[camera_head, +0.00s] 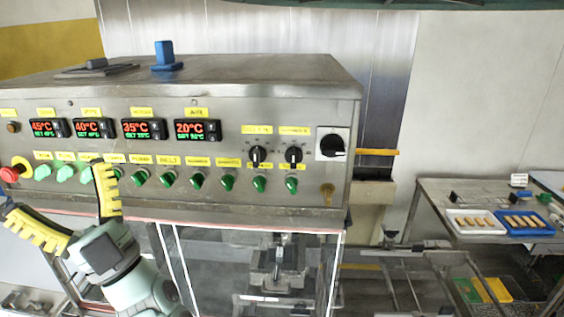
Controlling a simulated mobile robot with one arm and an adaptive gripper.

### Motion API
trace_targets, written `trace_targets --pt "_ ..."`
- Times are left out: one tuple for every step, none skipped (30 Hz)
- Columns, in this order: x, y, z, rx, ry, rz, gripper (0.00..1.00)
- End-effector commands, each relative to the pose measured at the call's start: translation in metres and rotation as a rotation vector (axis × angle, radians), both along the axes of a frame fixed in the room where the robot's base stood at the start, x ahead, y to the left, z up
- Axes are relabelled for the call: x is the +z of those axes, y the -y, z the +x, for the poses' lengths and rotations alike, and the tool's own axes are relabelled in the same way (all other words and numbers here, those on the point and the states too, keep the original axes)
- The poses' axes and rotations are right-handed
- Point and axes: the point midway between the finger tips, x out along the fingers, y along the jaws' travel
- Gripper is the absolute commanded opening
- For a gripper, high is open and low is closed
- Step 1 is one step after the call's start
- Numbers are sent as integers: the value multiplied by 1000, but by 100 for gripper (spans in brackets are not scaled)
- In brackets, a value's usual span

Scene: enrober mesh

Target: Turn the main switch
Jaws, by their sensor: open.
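The main switch looks to be the large black rotary knob (333,145) on a white square plate at the right end of the steel control panel (230,116). My gripper (70,212), with yellow ribbed fingers, is open and empty at the lower left of the panel. One finger points up in front of the panel's left part and the other spreads to the left. It is far to the left of the black knob and apart from it. The finger covers part of the row of green switches.
Two smaller black knobs (293,154) and several green switches (228,183) line the panel. A red button (10,174) is at far left. A yellow bar (378,152) juts out beyond the panel's right end. A table (436,196) with trays stands at right.

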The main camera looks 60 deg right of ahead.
Motion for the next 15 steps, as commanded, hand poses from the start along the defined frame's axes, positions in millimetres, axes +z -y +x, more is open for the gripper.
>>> trace_targets --pt "-9 19 -9 -55 -42 5 76" --pt "-12 30 -14 -84 -70 18 76" --pt "-15 43 -22 -122 -103 33 76" --pt "-18 54 -28 -151 -130 48 76" --pt "-21 65 -35 -183 -155 66 76" --pt "-25 77 -45 -223 -186 86 76" --pt "-28 87 -53 -254 -208 106 76" --pt "-31 97 -62 -288 -230 127 76" --pt "-35 108 -74 -330 -255 154 76" --pt "-38 117 -84 -365 -276 179 76" --pt "-42 126 -95 -400 -295 205 76" --pt "-47 136 -110 -447 -314 240 76" --pt "-51 144 -123 -485 -331 270 76" --pt "-55 152 -136 -522 -343 300 76" --pt "-61 160 -153 -571 -359 339 76"
